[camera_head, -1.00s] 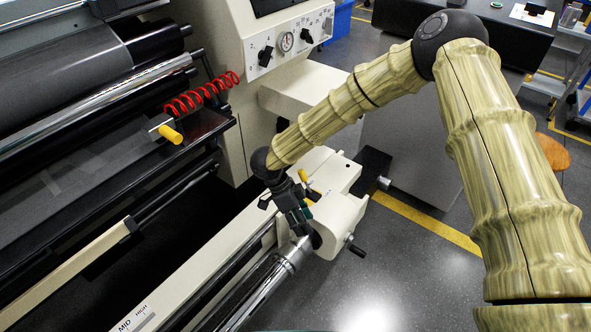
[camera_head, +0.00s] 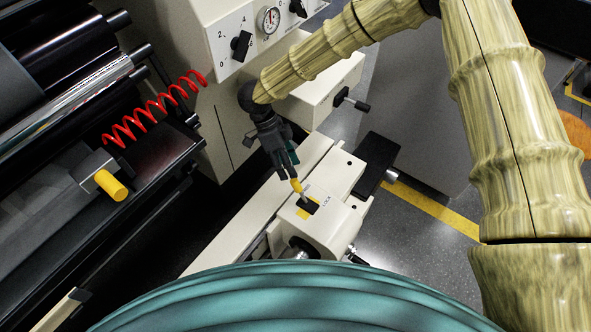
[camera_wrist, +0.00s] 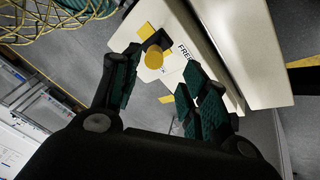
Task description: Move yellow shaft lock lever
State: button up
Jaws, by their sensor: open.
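The yellow shaft lock lever (camera_head: 297,186) rises from a dark slot in a cream block (camera_head: 335,222); a LOCK label is beside it. In the wrist view its round yellow knob (camera_wrist: 154,59) shows between my fingers, closer to the left one, with part of a FREE label on the cream surface beyond. My gripper (camera_head: 285,168) is open just above the lever's knob in the head view. In the wrist view, the two green-padded fingers of my gripper (camera_wrist: 162,72) stand apart with a gap around the knob. I cannot tell whether either finger touches it.
A yellow-tipped handle (camera_head: 112,186) and a red coiled hose (camera_head: 155,108) are on the dark roller machine at left. A panel with black knobs and a gauge (camera_head: 268,20) stands behind my gripper. Open floor (camera_head: 415,235) lies to the right of the block.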

aim_at(293, 180)
jog(key=shift+s+d+f, duration=0.25)
jog(key=shift+s+f, duration=0.25)
jog(key=shift+s, duration=0.15)
jog(key=shift+s+d+f, duration=0.25)
jog(key=shift+s+f, duration=0.2)
jog(key=shift+s, duration=0.15)
jog(key=f, duration=0.1)
jog(key=d+f, duration=0.1)
jog(key=f, duration=0.1)
jog(key=shift+f, duration=0.2)
jog(key=shift+s+d, duration=0.1)
jog(key=shift+s, duration=0.1)
jog(key=shift+f, duration=0.2)
grip_shut()
